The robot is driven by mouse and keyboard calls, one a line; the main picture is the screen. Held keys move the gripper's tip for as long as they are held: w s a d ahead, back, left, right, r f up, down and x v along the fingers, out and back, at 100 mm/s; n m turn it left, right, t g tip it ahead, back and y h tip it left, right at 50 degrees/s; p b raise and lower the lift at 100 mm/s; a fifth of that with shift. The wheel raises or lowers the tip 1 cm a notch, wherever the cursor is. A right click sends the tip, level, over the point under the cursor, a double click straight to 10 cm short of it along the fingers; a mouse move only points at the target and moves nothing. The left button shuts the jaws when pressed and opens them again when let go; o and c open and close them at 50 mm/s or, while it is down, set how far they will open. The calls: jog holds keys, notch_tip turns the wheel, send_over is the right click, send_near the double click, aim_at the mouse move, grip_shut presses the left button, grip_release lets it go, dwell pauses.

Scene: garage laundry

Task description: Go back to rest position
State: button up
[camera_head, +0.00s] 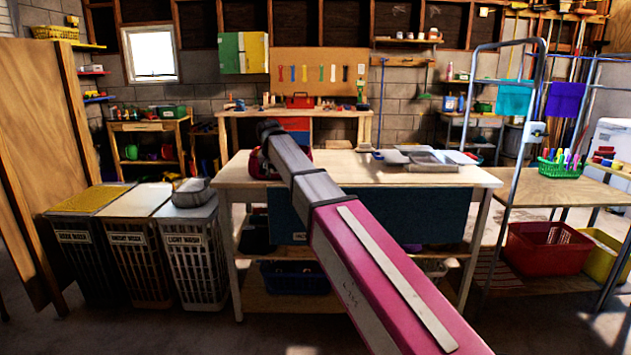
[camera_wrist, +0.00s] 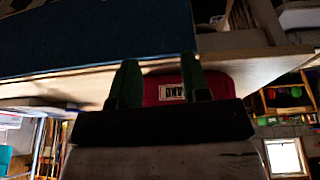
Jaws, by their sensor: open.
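My arm reaches forward from the lower right in the head view, over the wooden work table (camera_head: 455,175). Its far end is near the table's left side, and my gripper's fingers are hidden there. In the wrist view, which looks upside down, my gripper (camera_wrist: 158,68) shows two dark green fingers spread apart with nothing held between them. A red thing with a white label (camera_wrist: 212,84) shows behind the fingers. A red item (camera_head: 256,165) also shows beside my arm's far end in the head view; I cannot tell whether it is the same thing.
Grey trays (camera_head: 440,158) lie on the table's right half. Labelled laundry hampers (camera_head: 195,250) stand at the left, beside leaning wooden boards (camera_head: 35,150). A metal rack (camera_head: 515,150) and a side table with a green basket (camera_head: 560,169) are at the right. Floor shows in front.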

jog(key=s+d+f+g, duration=0.1)
jog(key=s+d+f, duration=0.5)
jog(key=d+f, duration=0.35)
jog(key=s+d+f+g, duration=0.1)
jog(key=s+d+f, duration=0.6)
jog(key=f, duration=0.4)
jog(key=s+d+f+g, duration=0.1)
jog(key=s+d+f, duration=0.3)
jog(key=d+f, duration=0.6)
jog(key=s+d+f, duration=0.6)
jog(key=s+d, duration=0.1)
jog(key=s, duration=0.4)
jog(key=shift+f+g, duration=0.3)
jog(key=shift+f, duration=0.1)
jog(key=shift+s+d, duration=0.1)
